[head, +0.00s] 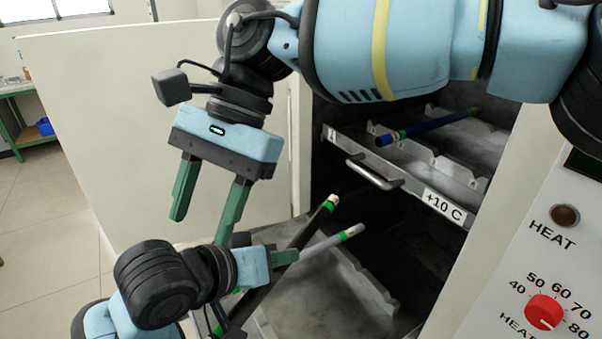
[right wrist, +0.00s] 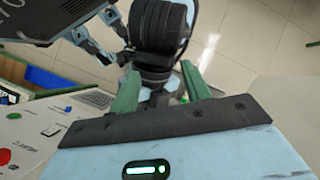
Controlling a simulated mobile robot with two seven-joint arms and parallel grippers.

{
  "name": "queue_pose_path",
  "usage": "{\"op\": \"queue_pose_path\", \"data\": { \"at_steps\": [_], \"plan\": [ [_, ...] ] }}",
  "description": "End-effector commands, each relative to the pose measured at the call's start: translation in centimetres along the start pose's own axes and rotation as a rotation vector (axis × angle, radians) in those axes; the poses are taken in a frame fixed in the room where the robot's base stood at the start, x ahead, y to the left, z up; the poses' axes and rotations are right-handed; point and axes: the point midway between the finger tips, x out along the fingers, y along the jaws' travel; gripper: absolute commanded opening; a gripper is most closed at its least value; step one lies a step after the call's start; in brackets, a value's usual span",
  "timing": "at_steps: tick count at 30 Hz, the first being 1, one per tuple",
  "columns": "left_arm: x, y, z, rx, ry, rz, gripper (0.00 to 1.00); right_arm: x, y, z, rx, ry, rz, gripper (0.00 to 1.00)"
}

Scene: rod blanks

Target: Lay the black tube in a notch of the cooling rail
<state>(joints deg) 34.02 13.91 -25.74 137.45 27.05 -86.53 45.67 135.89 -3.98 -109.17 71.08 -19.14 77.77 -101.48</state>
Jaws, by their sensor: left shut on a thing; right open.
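The black tube (head: 310,228) has a green band near its upper end and slants from upper right to lower left. My left gripper (head: 284,258) is shut on it near its middle, in front of the open cabinet. My right gripper (head: 207,203) is open and empty, above and left of the tube; its spread fingers also show in the right wrist view (right wrist: 161,88). A notched rail (head: 372,278) lies on the lower shelf. A shelf labelled +10 C (head: 442,205) above it carries more notched rails (head: 452,172). I cannot tell which is the cooling rail.
A grey tube (head: 325,244) with a green band shows behind the black tube. A blue tube (head: 430,127) lies across the upper rails. A handle (head: 375,173) juts from the upper shelf. The white door (head: 120,130) stands open at left; a control panel (head: 535,270) is at right.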

Motion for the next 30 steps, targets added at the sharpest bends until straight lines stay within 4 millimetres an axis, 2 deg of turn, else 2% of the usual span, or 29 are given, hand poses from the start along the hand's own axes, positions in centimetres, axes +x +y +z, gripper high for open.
{"op": "queue_pose_path", "data": {
  "at_steps": [1,3,6,10,15,21,26,30],
  "plan": [
    [0.0,0.0,0.0,0.000,0.000,0.000,0.00,-0.8,0.8,-2.3,0.019,0.095,0.018,0.47],
    [0.0,0.0,0.0,0.000,0.000,0.000,0.00,-1.8,2.0,-5.1,0.047,0.213,0.046,0.47],
    [0.0,0.0,0.0,0.000,0.000,0.000,0.00,-3.3,3.5,-8.3,0.082,0.349,0.081,0.47],
    [0.0,0.0,0.0,0.000,0.000,0.000,0.00,-4.8,5.0,-11.1,0.117,0.470,0.115,0.47],
    [0.0,0.0,0.0,0.000,0.000,0.000,0.00,-5.8,5.8,-12.6,0.139,0.540,0.134,0.47],
    [0.0,0.0,0.0,0.000,0.000,0.000,0.00,-5.7,6.0,-12.8,0.140,0.546,0.137,0.47],
    [0.0,0.0,0.0,0.000,0.000,0.000,0.00,-4.7,6.1,-13.4,0.140,0.544,0.139,0.47],
    [0.0,0.0,0.0,0.000,0.000,0.000,0.00,-3.0,6.5,-14.4,0.140,0.544,0.140,0.47]
  ]
}}
